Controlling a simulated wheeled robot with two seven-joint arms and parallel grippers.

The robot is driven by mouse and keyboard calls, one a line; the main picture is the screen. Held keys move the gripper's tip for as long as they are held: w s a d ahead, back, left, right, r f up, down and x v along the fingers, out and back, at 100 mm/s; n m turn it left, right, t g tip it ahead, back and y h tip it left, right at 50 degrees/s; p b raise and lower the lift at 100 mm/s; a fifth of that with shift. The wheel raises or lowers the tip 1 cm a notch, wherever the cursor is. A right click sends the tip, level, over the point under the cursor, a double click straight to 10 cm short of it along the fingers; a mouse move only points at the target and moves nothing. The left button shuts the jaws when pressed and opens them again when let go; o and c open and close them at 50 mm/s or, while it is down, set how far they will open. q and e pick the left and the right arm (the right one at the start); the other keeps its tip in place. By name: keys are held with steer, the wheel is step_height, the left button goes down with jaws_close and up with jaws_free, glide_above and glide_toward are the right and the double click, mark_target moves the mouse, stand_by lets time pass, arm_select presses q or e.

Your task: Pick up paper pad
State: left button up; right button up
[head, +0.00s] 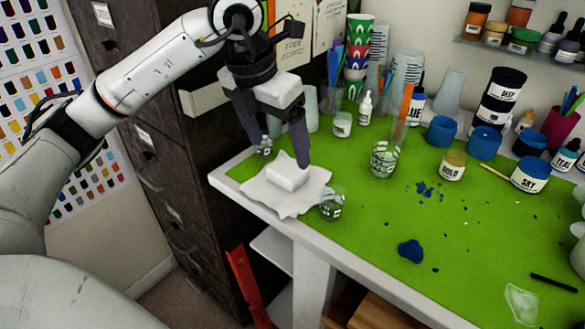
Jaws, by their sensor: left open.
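The paper pad appears to be the small, thick white block (287,177) near the left corner of the green-topped table. It lies on a flat, wavy-edged white sheet (262,199). My left gripper (282,157) points down just above and behind the pad. Its dark fingers are apart, and the right finger's tip shows close to the pad's back right edge. I cannot tell whether that finger touches the pad. No thing shows between the fingers. My right gripper is out of view.
A clear cup (332,203) stands right beside the sheet, and another small clear cup (264,146) is behind the left finger. A blue blob (411,250) lies on the mostly clear green mat (350,235).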

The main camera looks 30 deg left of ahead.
mark_target(286, 169)
arm_select(q)
steer(key=shift+x, duration=0.8)
steer(key=x, duration=0.5)
steer(key=shift+w+d, duration=0.15)
steer(key=c, duration=1.2)
step_height(286, 169, up, 10)
steer(key=shift+p, duration=0.3)
